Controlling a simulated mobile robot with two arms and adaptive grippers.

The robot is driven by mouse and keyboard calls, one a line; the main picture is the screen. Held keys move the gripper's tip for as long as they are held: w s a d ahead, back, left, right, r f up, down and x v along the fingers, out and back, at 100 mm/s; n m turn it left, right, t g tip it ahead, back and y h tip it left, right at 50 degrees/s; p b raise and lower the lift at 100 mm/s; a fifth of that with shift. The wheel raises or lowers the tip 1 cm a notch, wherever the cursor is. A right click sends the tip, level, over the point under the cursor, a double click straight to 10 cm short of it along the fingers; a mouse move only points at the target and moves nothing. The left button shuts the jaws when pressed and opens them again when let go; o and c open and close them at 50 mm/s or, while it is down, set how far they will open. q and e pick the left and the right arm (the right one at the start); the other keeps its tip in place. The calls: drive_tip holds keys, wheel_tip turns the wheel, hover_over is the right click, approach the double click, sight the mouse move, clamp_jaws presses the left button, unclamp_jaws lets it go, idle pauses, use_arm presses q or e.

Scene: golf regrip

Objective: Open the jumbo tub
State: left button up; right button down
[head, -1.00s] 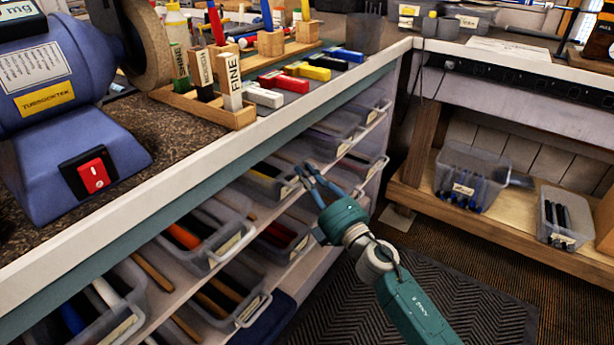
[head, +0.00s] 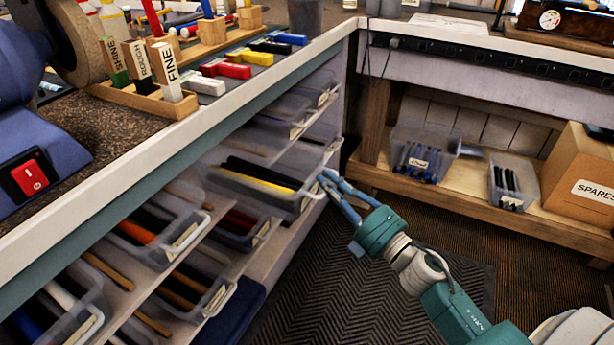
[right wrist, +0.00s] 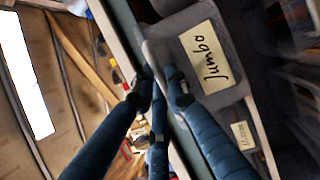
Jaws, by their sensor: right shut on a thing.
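The jumbo tub (head: 297,207) is a clear grey bin that sticks out from its shelf in the head view, with black and yellow grips (head: 258,179) lying in it. In the right wrist view its front (right wrist: 236,93) carries a label (right wrist: 207,56) reading "Jumbo". My right gripper (head: 326,183) is shut on the tub's front rim or handle; its blue fingers show at that edge in the right wrist view (right wrist: 160,82). The exact contact is partly hidden by the fingers. My left gripper is in neither view.
Other bins sit around it, including one with an orange grip (head: 135,232). The white-edged bench top (head: 215,108) overhangs the shelves. A low wooden shelf (head: 465,187) stands at the right with bins and a spares box (head: 585,185). Dark mat floor lies between.

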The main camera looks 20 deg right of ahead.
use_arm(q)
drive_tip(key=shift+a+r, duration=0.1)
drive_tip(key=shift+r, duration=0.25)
use_arm(e)
drive_tip(key=s+d, duration=0.1)
drive_tip(key=s, duration=0.1)
drive_tip(key=s+d, duration=0.2)
drive_tip(key=shift+s+f, duration=0.1)
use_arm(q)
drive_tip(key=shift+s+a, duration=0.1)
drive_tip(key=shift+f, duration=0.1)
use_arm(e)
drive_tip(key=c, duration=1.7)
unclamp_jaws()
drive_tip(key=shift+c, duration=0.2)
drive_tip(key=v, duration=1.2)
